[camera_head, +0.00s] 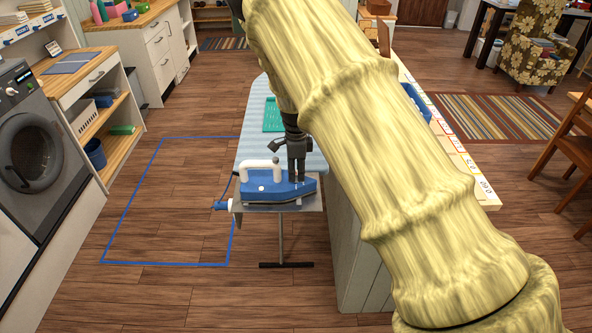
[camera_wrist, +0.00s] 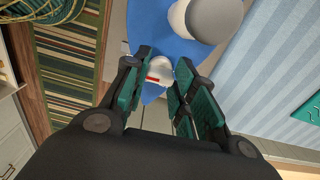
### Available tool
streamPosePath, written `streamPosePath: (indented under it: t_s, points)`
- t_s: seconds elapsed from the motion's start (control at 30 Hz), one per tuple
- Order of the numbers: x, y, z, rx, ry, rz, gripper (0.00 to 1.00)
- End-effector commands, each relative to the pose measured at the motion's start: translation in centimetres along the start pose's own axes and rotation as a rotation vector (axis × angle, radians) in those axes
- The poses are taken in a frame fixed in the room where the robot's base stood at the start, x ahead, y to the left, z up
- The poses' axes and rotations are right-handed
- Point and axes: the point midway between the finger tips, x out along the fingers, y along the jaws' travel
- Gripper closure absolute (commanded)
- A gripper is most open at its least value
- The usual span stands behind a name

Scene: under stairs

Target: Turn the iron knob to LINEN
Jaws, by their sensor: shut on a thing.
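A blue iron (camera_head: 268,187) with a white handle (camera_head: 260,168) lies on a metal rest at the near end of the ironing board (camera_head: 250,150). In the wrist view the blue iron body (camera_wrist: 180,45) shows with its handle at the top. A white knob (camera_wrist: 159,72) with a red mark sits on the iron between my fingers. My gripper (camera_head: 297,180) points down over the iron's right part. In the wrist view my gripper (camera_wrist: 160,85) has its green-padded fingers on both sides of the knob, shut on it. The dial lettering cannot be read.
A teal item (camera_head: 272,116) lies on the ironing board. A white counter (camera_head: 490,198) with numbered marks stands to the right, partly behind my arm. A washing machine (camera_head: 30,150) and shelves stand at the left. Blue tape marks a clear floor area (camera_head: 165,200).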

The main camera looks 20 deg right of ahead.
Motion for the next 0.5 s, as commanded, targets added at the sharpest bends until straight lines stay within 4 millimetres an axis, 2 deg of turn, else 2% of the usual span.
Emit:
streamPosePath:
  t_s: [0.5]
  points:
    - [-0.03,-0.02,0.01,0.084,0.000,0.000,0.97]
